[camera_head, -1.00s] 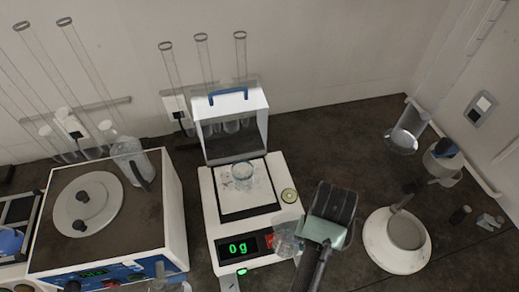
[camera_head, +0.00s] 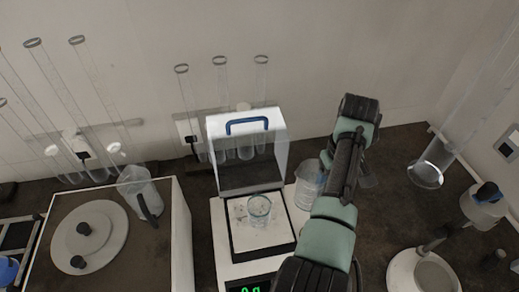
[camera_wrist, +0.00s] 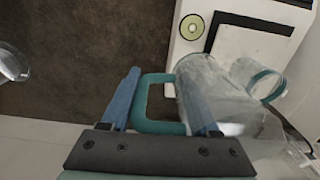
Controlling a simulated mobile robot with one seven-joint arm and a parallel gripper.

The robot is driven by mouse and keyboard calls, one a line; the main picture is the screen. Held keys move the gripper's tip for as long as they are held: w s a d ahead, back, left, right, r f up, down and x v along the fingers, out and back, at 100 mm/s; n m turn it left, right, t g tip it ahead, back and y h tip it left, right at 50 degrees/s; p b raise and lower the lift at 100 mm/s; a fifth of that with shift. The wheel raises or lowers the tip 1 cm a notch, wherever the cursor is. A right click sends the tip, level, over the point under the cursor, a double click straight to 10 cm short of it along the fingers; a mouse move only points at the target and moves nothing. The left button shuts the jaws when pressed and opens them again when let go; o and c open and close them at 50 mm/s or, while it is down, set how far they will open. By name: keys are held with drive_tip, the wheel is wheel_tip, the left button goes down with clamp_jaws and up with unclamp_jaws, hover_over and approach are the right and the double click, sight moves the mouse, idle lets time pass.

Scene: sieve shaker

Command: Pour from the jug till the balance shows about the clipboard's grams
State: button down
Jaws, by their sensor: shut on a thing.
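My gripper (camera_wrist: 160,95) is shut on the teal handle of a clear jug (camera_wrist: 215,92), its blue fingers on either side of the handle. In the head view the jug (camera_head: 309,180) is at the right side of the balance, partly hidden by my arm. The balance (camera_head: 219,235) has its clear lidded shield raised at the back. A small clear glass (camera_head: 259,210) stands on its pan, apart from the jug. The green display (camera_head: 249,289) is cut off at the bottom edge, its reading only partly visible. I cannot make out a clipboard.
A second clear jug with a dark handle (camera_head: 140,190) stands on the sieve shaker (camera_head: 178,225) at left. Tall glass tubes stand behind the balance (camera_head: 220,110). A white round-based stand (camera_head: 405,275) and a clear cylinder (camera_head: 428,174) are at right.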

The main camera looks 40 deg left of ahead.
sight(312, 180)
wheel_tip(312, 180, down, 6)
drive_tip(key=w+a+n+b, duration=0.2)
drive_tip(key=a+b, duration=0.1)
drive_tip(key=b, duration=0.1)
drive_tip(key=shift+r+b, duration=0.25)
drive_tip(key=shift+b, duration=0.1)
drive_tip(key=shift+s+a+r+t+h+p, duration=0.25)
drive_tip(key=shift+s+r+t+h+p, duration=0.45)
drive_tip(key=shift+p, duration=1.4)
drive_tip(key=shift+s+a+r+t+h+p, duration=0.15)
drive_tip(key=shift+a+r+t+h+p, duration=0.25)
drive_tip(key=shift+t+p, duration=1.1)
drive_tip(key=shift+s+a+r+t+h+p, duration=0.1)
drive_tip(key=shift+s+r+t+h+p, duration=0.45)
drive_tip(key=shift+p, duration=2.1)
drive_tip(key=r+p, duration=0.2)
drive_tip(key=shift+s+a+r, duration=0.1)
drive_tip(key=shift+a+r, duration=0.1)
drive_tip(key=shift+r, duration=0.15)
drive_tip(key=shift+f, duration=0.2)
drive_tip(key=shift+s+r, duration=0.1)
drive_tip(key=shift+r, duration=0.05)
